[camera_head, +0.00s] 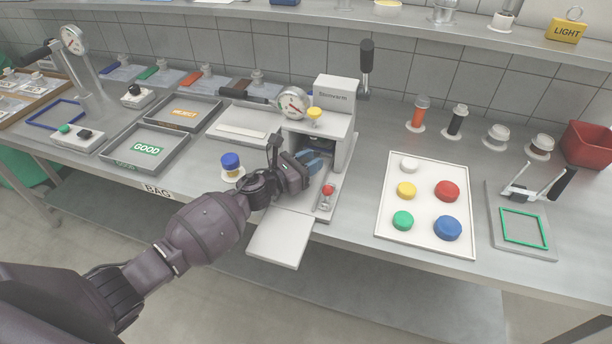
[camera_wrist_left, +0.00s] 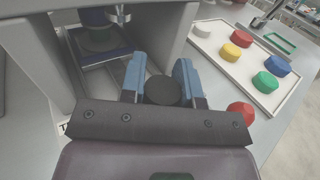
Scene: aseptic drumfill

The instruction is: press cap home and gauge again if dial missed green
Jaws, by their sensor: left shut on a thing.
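My left gripper (camera_head: 312,161) reaches into the front of the grey bench press (camera_head: 336,92), low under its head. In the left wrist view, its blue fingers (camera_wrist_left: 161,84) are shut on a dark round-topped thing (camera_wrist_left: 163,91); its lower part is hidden. The press's round dial (camera_head: 291,104) faces out at the upper left of the press; its needle is too small to read against any green band. The press lever (camera_head: 367,58) stands up at the right. The opening (camera_wrist_left: 100,40) with a dark ram shows ahead of the fingers. My right gripper is not in view.
A blue-capped jar (camera_head: 231,162) stands left of the press. Right is a white tray (camera_head: 421,240) with several coloured caps. Left are GOOD (camera_head: 122,163) and REJECT (camera_head: 162,118) trays. A red button (camera_head: 328,189) sits at the press's front right; a pale flap (camera_head: 279,247) projects forward.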

